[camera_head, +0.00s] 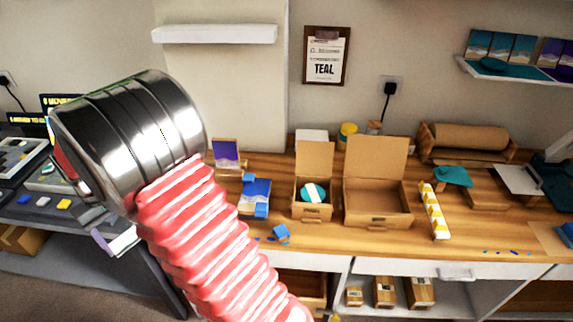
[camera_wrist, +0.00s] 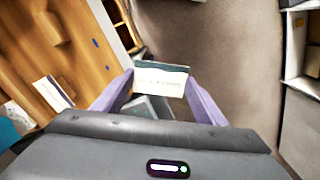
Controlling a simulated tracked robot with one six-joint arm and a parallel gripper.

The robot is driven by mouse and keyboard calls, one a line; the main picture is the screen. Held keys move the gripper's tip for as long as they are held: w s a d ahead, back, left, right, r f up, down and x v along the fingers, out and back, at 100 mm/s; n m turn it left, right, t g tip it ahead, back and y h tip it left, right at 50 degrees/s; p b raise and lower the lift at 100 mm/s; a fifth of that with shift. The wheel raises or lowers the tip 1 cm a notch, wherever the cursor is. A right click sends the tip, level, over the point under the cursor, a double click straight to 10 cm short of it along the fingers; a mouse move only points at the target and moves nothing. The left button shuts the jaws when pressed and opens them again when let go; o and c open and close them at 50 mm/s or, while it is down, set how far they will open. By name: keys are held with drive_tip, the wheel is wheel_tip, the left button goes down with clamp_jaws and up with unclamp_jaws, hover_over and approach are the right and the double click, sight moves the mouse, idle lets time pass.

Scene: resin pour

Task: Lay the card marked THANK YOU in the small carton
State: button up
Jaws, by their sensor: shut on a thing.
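My gripper (camera_wrist: 160,82) is shut on a pale card (camera_wrist: 160,85) with a dark teal band along its top, seen in the wrist view. The card spans the gap between the two purple fingers, and its lettering is too blurred to read. The small carton (camera_head: 312,212) stands on the wooden bench in the head view, its lid raised. A round teal thing with a white band (camera_head: 314,192) lies inside it. In the head view my arm's metal joint and red bellows fill the left, and I cannot make out the gripper clearly.
A larger open carton (camera_head: 378,217) stands just right of the small one. A yellow-and-white strip (camera_head: 434,211) lies farther right. A clipboard marked TEAL (camera_head: 326,57) hangs above.

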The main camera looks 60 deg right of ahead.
drive_tip(key=s+d+r+m, duration=0.1)
drive_tip(key=s+d+m, duration=0.2)
drive_tip(key=d, duration=1.2)
wheel_tip(320, 180, up, 4)
drive_tip(key=m, duration=0.9)
hover_over(313, 193)
drive_tip(key=shift+f, duration=0.15)
drive_tip(key=shift+f, duration=0.1)
drive_tip(key=shift+f, duration=4.05)
